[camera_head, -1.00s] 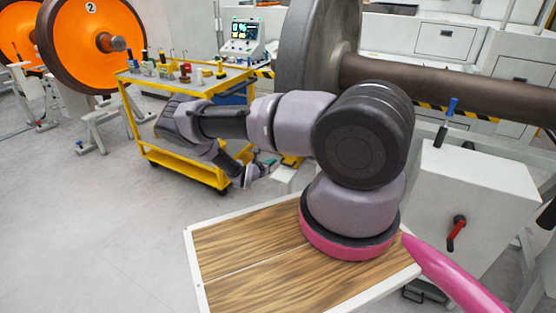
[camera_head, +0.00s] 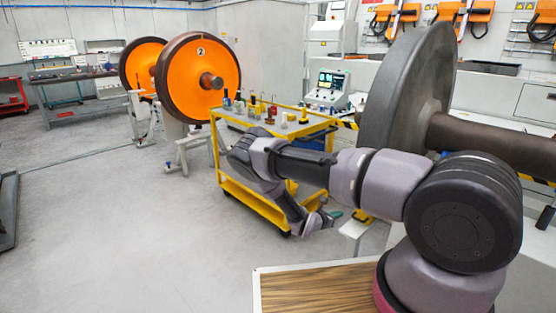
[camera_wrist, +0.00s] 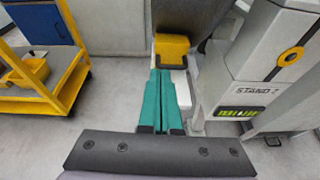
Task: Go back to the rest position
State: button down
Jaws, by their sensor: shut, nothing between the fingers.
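My gripper (camera_wrist: 162,129) shows in the wrist view as two teal fingers lying side by side, shut with nothing between them. They point over a pale block with a yellow top (camera_wrist: 172,46) at the foot of a dark wheel; I cannot tell whether they touch it. In the head view my arm reaches left from its base and bends down, with the gripper end (camera_head: 333,214) low beside the yellow trolley (camera_head: 262,205). The fingers are small there.
A large grey wheel (camera_head: 405,95) with a brown axle (camera_head: 490,143) stands behind my arm. A stand cabinet (camera_wrist: 265,60) is close on the right in the wrist view. An orange wheelset (camera_head: 197,78) stands farther back. The floor at left (camera_head: 120,220) is clear.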

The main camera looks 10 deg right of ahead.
jog(key=s+a+r+m+g+y, duration=0.1)
jog(key=s+r+m+g+y, duration=0.3)
jog(key=r+m, duration=1)
jog(key=s+r+m+g+y, duration=0.1)
jog(key=s+r+m+g, duration=0.4)
jog(key=r, duration=1.7)
jog(key=s+a+r+m+t+y, duration=0.4)
jog(key=s+a+r+m, duration=0.1)
jog(key=s+r, duration=0.7)
jog(key=s+a+r+m+t+y, duration=0.3)
jog(key=s+a+r+m+y, duration=0.1)
jog(key=s+r, duration=0.8)
jog(key=shift+s+a+m+t+y, duration=0.3)
jog(key=shift+s+a+m+t, duration=0.1)
jog(key=shift+s+m, duration=0.1)
